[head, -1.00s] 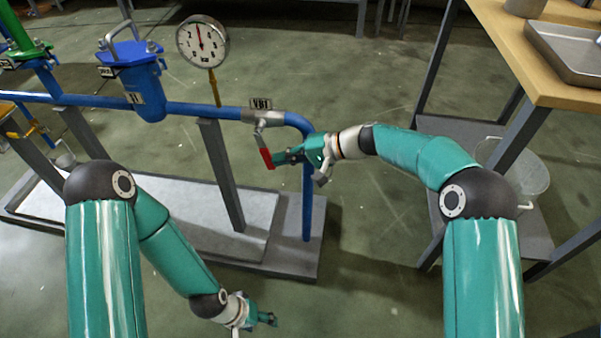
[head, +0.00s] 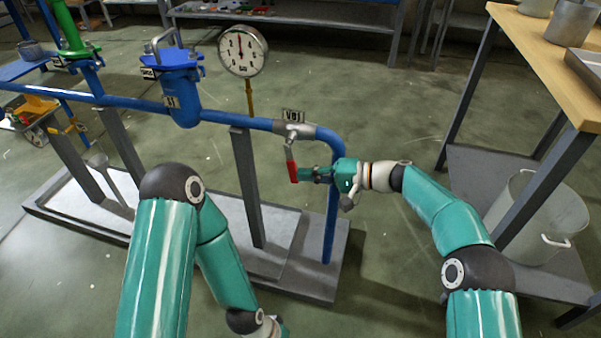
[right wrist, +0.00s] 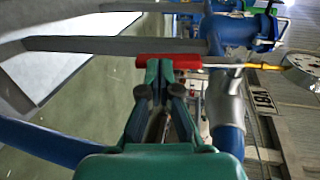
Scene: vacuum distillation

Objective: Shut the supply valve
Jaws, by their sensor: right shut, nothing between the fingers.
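The valve (head: 292,130), labelled VB1, sits on the blue pipe near its bend. Its lever with a red grip (head: 291,170) hangs down across the pipe's run. My right gripper (head: 304,174) is shut and empty, its fingertips right beside the red grip. In the right wrist view, the fingertips (right wrist: 168,66) meet the side of the red grip (right wrist: 169,60) and seem to touch it, without enclosing it. The valve body (right wrist: 226,98) is to the right there. My left gripper (head: 276,330) is at the bottom edge, mostly cut off, far from the valve.
A pressure gauge (head: 243,51) stands above the pipe (head: 232,119), left of the valve. A blue filter housing (head: 181,90) is further left. A grey post (head: 248,190) holds up the pipe. A wooden-topped table (head: 545,50) and a bucket (head: 538,220) are at right.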

